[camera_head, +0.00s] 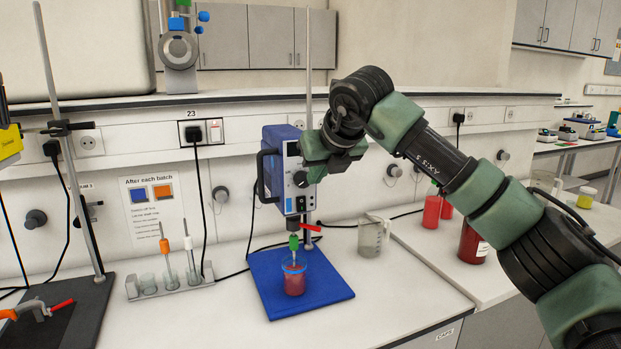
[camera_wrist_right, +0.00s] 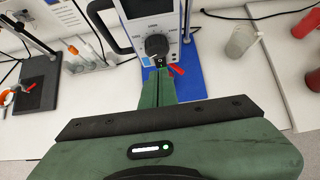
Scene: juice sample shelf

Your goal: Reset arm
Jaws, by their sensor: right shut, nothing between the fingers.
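My right arm reaches in from the right in the head view. Its green right gripper (camera_head: 312,178) is in front of the blue-and-white stirrer unit (camera_head: 279,165), near its black knob (camera_head: 300,179). In the right wrist view the right gripper (camera_wrist_right: 157,78) has its fingers together with nothing between them, and the stirrer's knob (camera_wrist_right: 157,46) shows just beyond the tips. I cannot tell whether the tips touch the unit. My left gripper is not in view.
Below the stirrer, a beaker of red liquid (camera_head: 294,281) stands on a blue base plate (camera_head: 325,294). A clear jug (camera_head: 371,238) and red bottles (camera_head: 431,211) stand to the right. A probe rack (camera_head: 170,287) and a stand with a dark base (camera_head: 85,315) are left.

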